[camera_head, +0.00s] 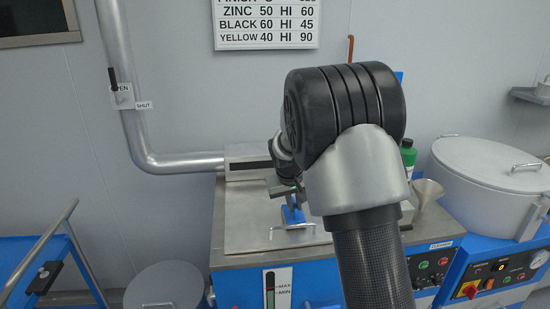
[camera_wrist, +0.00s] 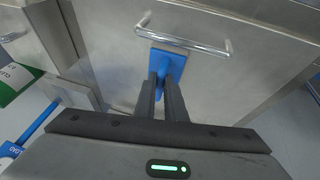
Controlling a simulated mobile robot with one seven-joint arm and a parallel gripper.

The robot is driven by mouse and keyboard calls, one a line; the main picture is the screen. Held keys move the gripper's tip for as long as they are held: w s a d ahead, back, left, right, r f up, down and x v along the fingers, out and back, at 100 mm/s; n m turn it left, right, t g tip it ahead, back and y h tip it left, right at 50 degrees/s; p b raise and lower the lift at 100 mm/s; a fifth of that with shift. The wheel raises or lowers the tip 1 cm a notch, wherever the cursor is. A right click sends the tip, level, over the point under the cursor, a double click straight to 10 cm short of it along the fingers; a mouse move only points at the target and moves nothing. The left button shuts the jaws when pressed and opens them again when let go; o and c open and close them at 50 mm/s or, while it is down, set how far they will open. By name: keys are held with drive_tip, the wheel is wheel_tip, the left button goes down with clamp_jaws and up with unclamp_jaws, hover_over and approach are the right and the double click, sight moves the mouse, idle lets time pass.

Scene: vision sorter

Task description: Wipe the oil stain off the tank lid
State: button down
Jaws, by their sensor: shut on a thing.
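The tank lid (camera_head: 245,217) is a flat grey metal plate on a blue machine, and it fills much of the wrist view (camera_wrist: 108,50). It has a thin bar handle (camera_wrist: 190,40). My gripper (camera_wrist: 168,85) is shut on a blue wiping tool (camera_wrist: 172,62) with a flat, pad-like end. The tool is over the lid, close beside the handle; I cannot tell if it touches the lid. The blue tool also shows in the head view (camera_head: 292,215), partly behind my arm. I see no clear oil stain; my arm and gripper hide part of the lid.
A green bottle (camera_head: 408,154) and a funnel (camera_head: 428,190) stand to the right of the lid. A round pot with a lid (camera_head: 490,170) is at the right. A pipe (camera_head: 180,162) runs behind at the left. A blue frame with a rail (camera_head: 40,255) is at lower left.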

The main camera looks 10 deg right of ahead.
drive_tip(key=r, duration=0.2)
drive_tip(key=r+p, duration=0.1)
drive_tip(key=shift+w, duration=0.25)
drive_tip(key=shift+r+p, duration=1.4)
drive_tip(key=shift+r, duration=1.05)
